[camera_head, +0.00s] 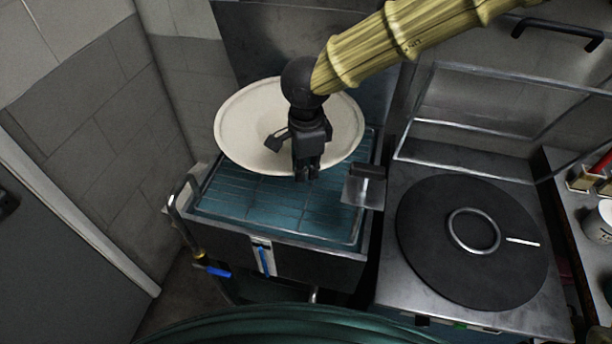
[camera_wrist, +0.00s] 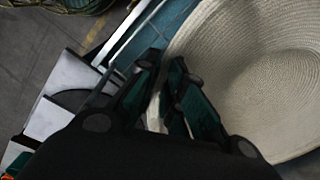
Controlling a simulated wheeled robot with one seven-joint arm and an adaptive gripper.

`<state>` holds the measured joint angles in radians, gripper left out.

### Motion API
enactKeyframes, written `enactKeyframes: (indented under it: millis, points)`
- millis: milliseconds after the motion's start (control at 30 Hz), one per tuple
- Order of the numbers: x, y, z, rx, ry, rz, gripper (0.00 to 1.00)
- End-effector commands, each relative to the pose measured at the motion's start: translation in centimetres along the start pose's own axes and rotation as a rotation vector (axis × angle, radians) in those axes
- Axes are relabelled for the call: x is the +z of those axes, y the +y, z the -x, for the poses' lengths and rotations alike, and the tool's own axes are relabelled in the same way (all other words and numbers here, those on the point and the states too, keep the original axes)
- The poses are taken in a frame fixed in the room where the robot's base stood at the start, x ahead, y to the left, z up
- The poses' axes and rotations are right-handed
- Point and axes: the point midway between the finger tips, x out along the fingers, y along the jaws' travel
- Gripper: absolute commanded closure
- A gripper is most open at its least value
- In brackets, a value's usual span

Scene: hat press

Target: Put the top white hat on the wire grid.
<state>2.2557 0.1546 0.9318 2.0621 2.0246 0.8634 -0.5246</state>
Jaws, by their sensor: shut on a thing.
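The white hat (camera_head: 240,130) is a wide, round, pale woven disc over the back part of the teal wire grid (camera_head: 250,205). Its woven surface fills the right side of the wrist view (camera_wrist: 255,75). My gripper (camera_head: 306,172) is in front of the hat, near its front edge, pointing down. In the wrist view my gripper (camera_wrist: 164,78) is shut on the hat's edge. A strip of the grid (camera_wrist: 130,45) shows past the fingers. I cannot tell whether the hat touches the grid or hangs just above it. The arm hides part of the hat.
A metal bracket (camera_head: 364,185) stands at the grid's right edge. A press with a round black plate (camera_head: 425,235) is to the right. A pipe with a blue-handled tap (camera_head: 215,271) is at the front left. Tiled walls close in the left and back. The grid's front is clear.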

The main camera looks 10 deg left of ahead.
Motion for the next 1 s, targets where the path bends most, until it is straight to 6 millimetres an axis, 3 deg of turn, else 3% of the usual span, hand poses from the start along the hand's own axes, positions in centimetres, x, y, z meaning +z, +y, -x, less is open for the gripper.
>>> enactKeyframes:
  millis: [100, 700, 1000]
  points:
    - [-0.9, -1.7, 0.0, 0.001, 0.001, 0.0, 1.0]
    - [-0.7, -1.2, -6.5, 0.001, 0.002, 0.004, 1.0]
    - [-0.7, -1.2, -7.1, -0.001, 0.0, 0.002, 1.0]
